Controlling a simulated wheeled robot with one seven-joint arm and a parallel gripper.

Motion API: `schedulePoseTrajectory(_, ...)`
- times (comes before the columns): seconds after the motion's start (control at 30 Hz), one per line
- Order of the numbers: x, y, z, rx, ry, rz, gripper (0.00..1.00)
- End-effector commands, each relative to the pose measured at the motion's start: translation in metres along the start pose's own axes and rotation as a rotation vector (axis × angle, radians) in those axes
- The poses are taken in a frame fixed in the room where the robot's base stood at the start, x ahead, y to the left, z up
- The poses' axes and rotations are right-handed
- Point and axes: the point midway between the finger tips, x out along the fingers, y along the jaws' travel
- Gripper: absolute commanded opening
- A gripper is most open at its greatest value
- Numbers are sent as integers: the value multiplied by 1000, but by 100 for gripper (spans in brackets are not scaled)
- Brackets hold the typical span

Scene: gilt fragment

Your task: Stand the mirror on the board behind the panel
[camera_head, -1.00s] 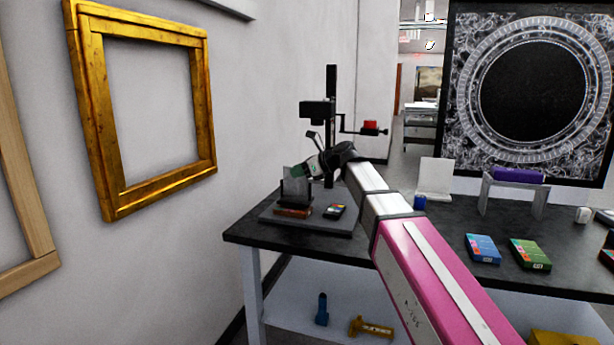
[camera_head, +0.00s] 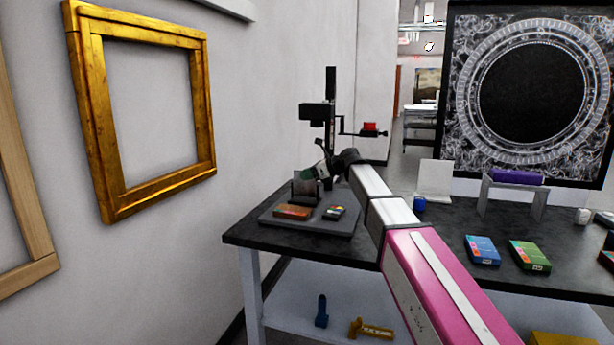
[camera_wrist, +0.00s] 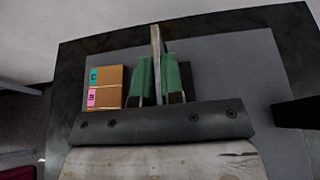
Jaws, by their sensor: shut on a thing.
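My gripper (camera_wrist: 158,80) is shut on the mirror (camera_wrist: 156,46), a thin sheet seen edge-on between its green pads. In the head view the mirror (camera_head: 304,188) is upright, grey and reflective, above the grey board (camera_head: 332,229). Whether its lower edge touches the board cannot be told. The small orange-brown panel (camera_head: 291,212) is on the board, in front of the mirror in the head view. In the wrist view the panel (camera_wrist: 113,78) is left of the gripper, apart from it, with coloured labels. My gripper hides part of the mirror.
A black column stand (camera_head: 331,110) rises behind. Blue (camera_head: 482,250) and green (camera_head: 530,255) boxes lie right on the dark table (camera_head: 440,228). A gilt frame (camera_head: 110,120) hangs on the left wall.

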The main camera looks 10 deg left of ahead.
Motion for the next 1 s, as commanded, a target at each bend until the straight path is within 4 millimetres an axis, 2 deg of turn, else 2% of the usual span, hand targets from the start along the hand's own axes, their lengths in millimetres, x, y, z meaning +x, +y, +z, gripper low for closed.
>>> schedulePoseTrajectory(0.33, 1, 0, -2, 0, -2, 0, 0)
schedulePoseTrajectory(0.4, 1, 0, -2, 0, 0, 0, 28)
schedulePoseTrajectory(0.43, 1, 0, -2, 0, 0, 0, 34)
schedulePoseTrajectory(0.77, 0, 0, 0, 0, 0, 0, 34)
schedulePoseTrajectory(0.87, -8, 0, 0, 0, 0, -1, 34)
schedulePoseTrajectory(1.0, -30, 1, -8, 1, 0, -2, 34)
